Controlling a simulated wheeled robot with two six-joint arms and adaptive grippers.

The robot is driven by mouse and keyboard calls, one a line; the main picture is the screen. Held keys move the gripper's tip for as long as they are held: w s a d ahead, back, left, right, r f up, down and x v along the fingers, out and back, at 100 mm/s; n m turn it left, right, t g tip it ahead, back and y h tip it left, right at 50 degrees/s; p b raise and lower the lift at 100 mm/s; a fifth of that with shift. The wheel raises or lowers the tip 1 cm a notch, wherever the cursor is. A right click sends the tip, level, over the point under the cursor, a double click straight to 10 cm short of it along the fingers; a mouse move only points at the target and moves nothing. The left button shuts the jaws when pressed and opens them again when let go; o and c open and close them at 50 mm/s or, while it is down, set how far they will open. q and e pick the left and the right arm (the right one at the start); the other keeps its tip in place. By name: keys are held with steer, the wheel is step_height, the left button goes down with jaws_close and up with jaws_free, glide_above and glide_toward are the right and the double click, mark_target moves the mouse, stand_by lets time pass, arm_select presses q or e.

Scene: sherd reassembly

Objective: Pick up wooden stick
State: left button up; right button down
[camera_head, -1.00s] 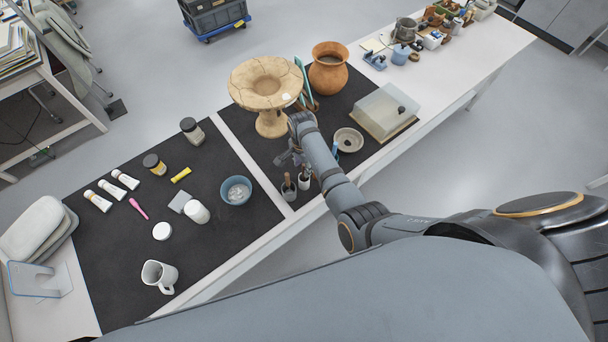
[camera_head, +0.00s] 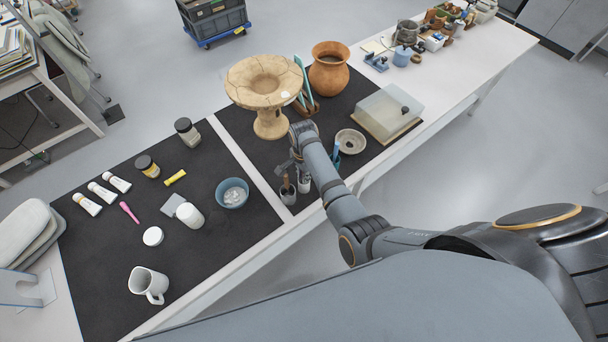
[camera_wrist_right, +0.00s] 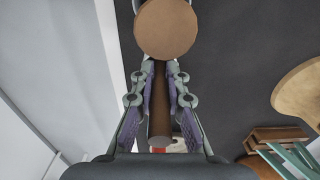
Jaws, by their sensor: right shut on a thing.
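In the right wrist view, a dark brown wooden stick (camera_wrist_right: 160,110) lies lengthwise between the two fingers of my right gripper (camera_wrist_right: 160,85), which is shut on it. A round, light brown face (camera_wrist_right: 167,28) shows just beyond the fingertips; I cannot tell whether it belongs to the stick. In the head view, my right gripper (camera_head: 285,163) is above the near edge of the right mat, just above a small cup (camera_head: 287,194) with a handle in it. The stick itself is hard to make out there. My left gripper is not in view.
A second small cup (camera_head: 304,184) stands beside the first. A blue bowl (camera_head: 232,193) stands to the left.

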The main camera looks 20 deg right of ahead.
step_height(320, 180, up, 8)
steer(key=p, duration=0.9)
step_height(320, 180, up, 2)
